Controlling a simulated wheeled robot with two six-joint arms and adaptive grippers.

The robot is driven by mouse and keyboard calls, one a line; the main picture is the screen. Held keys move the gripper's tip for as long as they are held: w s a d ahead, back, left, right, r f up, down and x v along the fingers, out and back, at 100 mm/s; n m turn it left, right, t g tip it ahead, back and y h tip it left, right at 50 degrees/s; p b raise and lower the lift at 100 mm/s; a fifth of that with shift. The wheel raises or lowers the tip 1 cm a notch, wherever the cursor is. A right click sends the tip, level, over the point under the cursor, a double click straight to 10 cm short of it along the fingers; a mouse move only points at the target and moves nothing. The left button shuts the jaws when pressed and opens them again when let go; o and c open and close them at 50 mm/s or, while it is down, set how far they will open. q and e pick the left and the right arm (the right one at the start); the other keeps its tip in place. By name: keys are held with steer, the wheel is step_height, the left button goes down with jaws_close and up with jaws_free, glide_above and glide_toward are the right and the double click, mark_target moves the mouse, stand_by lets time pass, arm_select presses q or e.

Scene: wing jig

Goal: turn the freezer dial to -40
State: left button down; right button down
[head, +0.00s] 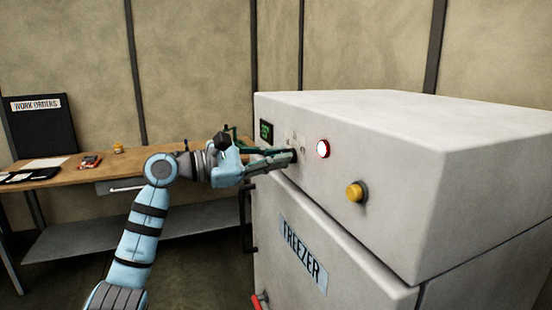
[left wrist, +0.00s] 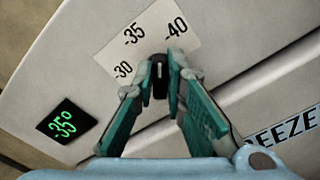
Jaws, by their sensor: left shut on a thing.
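The freezer (head: 345,200) is a large white cabinet at the right of the head view. Its dial (left wrist: 159,77) is a small black knob with a pale mark, below a white scale plate (left wrist: 150,42) printed -30, -35 and -40. The green display (left wrist: 65,121) reads -35° in the left wrist view and also shows on the panel in the head view (head: 266,131). My left gripper (left wrist: 160,72) is shut on the dial, a fingertip on each side. In the head view, the left gripper (head: 291,156) hides most of the dial. My right gripper is not in view.
A lit round button (head: 323,149) and a yellow button (head: 356,191) sit on the panel to the right of the dial. A dark handle (head: 249,217) stands out at the door's left edge. A wooden bench (head: 70,180) stands behind at the left.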

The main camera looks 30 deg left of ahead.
arm_select(q)
steer(key=shift+f+m, duration=0.1)
steer(key=shift+m, duration=0.6)
steer(key=c, duration=1.6)
jaws_free()
steer(key=shift+c, duration=0.2)
steer(key=v, duration=1.2)
